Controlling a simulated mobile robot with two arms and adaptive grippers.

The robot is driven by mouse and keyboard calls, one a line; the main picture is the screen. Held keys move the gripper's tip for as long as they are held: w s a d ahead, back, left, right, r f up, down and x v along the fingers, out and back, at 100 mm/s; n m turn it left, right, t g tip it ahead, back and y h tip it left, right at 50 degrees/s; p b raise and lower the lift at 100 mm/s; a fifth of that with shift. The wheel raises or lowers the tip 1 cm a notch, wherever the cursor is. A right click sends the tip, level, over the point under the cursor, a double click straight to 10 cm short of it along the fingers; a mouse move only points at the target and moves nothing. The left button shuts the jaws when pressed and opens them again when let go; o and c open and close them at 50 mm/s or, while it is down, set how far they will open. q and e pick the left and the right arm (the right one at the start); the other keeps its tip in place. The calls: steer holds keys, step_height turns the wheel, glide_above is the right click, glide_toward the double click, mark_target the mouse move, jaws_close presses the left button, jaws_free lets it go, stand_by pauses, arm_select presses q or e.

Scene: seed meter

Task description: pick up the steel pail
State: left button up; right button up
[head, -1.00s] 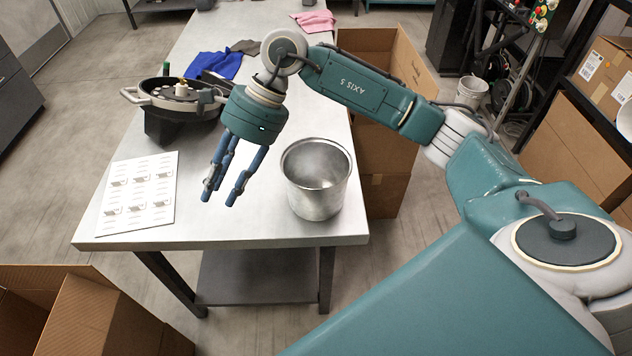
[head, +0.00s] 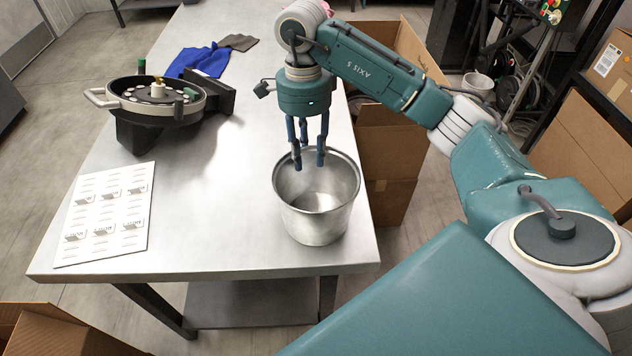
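The steel pail (head: 318,222) stands upright near the front right corner of the steel table (head: 200,255). It is open at the top and looks empty. My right gripper (head: 308,163) points down over the pail's mouth, at its back left part. Its blue fingers are apart with nothing between them. The fingertips overlap the pail's opening in the picture; I cannot tell whether they are inside it or just above the rim. My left gripper is not in view.
A round seed meter (head: 157,100) stands at the table's left. A white sheet with labels (head: 105,212) lies at the front left. Blue cloth (head: 193,62) and a grey cloth (head: 238,42) lie further back. Cardboard boxes (head: 385,150) stand right of the table.

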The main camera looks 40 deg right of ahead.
mark_target(308, 176)
steer(key=f, duration=0.2)
steer(key=f+p, duration=0.1)
steer(key=f, duration=0.2)
steer(key=shift+s+a, duration=0.1)
steer(key=shift+s, duration=0.1)
steer(key=shift+f, duration=0.4)
steer(key=shift+c, duration=0.5)
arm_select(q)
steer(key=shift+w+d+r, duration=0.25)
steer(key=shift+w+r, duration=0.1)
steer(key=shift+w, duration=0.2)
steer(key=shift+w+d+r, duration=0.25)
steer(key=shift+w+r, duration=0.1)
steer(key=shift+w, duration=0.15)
arm_select(e)
jaws_close()
